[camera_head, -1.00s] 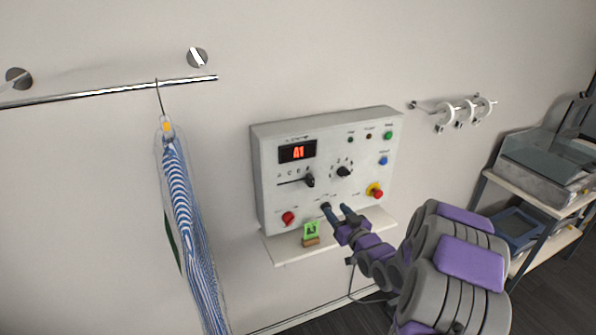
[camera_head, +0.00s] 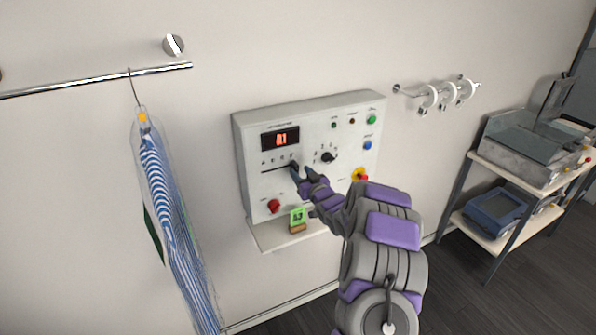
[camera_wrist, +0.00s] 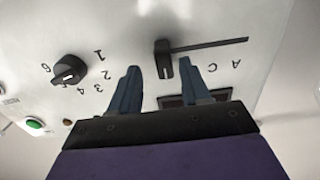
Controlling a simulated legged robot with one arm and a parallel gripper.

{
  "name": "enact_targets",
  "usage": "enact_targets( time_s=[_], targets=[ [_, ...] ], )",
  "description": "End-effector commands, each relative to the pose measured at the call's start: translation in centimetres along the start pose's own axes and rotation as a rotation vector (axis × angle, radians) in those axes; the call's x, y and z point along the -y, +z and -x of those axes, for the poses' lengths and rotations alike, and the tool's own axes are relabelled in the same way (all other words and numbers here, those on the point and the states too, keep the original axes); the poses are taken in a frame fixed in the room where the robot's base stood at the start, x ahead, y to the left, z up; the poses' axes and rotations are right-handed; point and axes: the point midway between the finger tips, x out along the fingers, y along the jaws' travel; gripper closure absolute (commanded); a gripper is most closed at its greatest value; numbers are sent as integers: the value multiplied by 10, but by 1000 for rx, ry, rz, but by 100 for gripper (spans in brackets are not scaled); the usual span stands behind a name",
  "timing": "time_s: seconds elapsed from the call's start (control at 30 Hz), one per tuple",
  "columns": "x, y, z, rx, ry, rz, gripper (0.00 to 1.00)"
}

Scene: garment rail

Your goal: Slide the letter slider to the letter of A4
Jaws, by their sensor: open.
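The letter slider has a black knob (camera_head: 294,165) at the right end of its dark horizontal slot (camera_head: 275,170) on the grey control panel, below a red-lit display (camera_head: 281,139) that seems to read A1. My gripper (camera_head: 302,172) is open at the panel, with its fingertips by the knob. In the wrist view, which is upside down, the knob (camera_wrist: 163,62) shows between the two spread blue fingers (camera_wrist: 161,68); contact cannot be told. The slot runs right there, past the letters C and A.
A numbered rotary knob (camera_head: 328,157) sits right of the slider. A red knob (camera_head: 274,206), a blue button (camera_head: 367,145) and a green button (camera_head: 371,119) are on the panel. A striped garment (camera_head: 172,215) hangs at left; a cart (camera_head: 520,180) stands at right.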

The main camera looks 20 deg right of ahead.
Motion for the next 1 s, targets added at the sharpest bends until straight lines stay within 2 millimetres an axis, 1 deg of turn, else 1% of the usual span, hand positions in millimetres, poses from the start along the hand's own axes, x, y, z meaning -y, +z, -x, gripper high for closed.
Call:
enact_targets(
  time_s=[0.03,0.1,0.3,0.63,0.67,1.0],
  targets=[
    [1,1,-6,1,-1,2,53],
    [2,2,-13,4,-2,0,53],
    [4,-1,-25,1,-1,4,53],
    [0,0,-27,1,0,0,53],
    [0,0,-27,1,0,0,55],
    [0,0,-27,1,1,0,88]
  ],
)
